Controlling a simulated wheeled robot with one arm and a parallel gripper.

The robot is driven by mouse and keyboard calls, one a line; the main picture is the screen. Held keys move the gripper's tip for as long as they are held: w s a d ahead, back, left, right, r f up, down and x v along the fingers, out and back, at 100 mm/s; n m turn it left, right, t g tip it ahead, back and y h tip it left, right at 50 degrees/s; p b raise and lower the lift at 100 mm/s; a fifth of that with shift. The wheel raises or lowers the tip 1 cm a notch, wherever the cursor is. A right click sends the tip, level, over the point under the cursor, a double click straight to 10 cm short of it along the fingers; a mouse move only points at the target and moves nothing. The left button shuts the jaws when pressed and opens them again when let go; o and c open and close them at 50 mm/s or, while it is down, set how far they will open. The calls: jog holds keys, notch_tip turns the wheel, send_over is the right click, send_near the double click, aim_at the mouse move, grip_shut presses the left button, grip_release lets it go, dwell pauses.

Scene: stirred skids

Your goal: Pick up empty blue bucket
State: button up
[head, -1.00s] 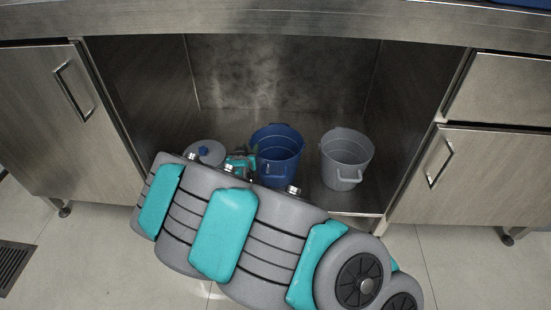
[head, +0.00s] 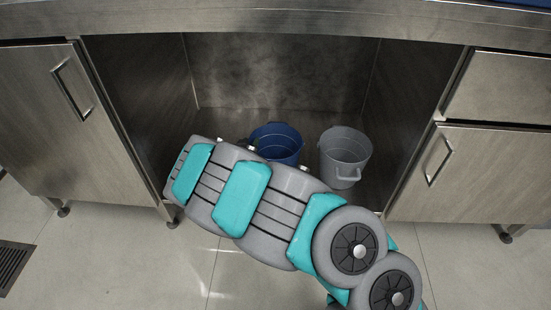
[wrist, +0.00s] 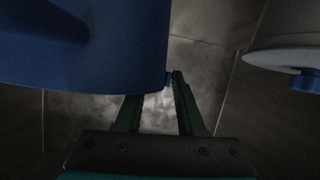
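The blue bucket (head: 277,140) stands upright on the floor of the open cabinet bay, its inside looking empty. My arm hides its lower left side in the head view. In the wrist view the bucket (wrist: 90,45) fills the upper left, close to the camera. My gripper (wrist: 155,88) is open there, its two dark green fingers apart. The bucket covers the left fingertip; the right fingertip is just right of the bucket's edge. I cannot tell whether either finger touches it. In the head view my arm mostly hides the gripper, at the bucket's left side.
A grey bucket (head: 345,157) stands close to the right of the blue one. A pale round thing with a blue knob (wrist: 300,58) is at the right of the wrist view. Cabinet walls and a counter (head: 275,20) enclose the bay; its back floor is clear.

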grip_shut()
dwell(1.2)
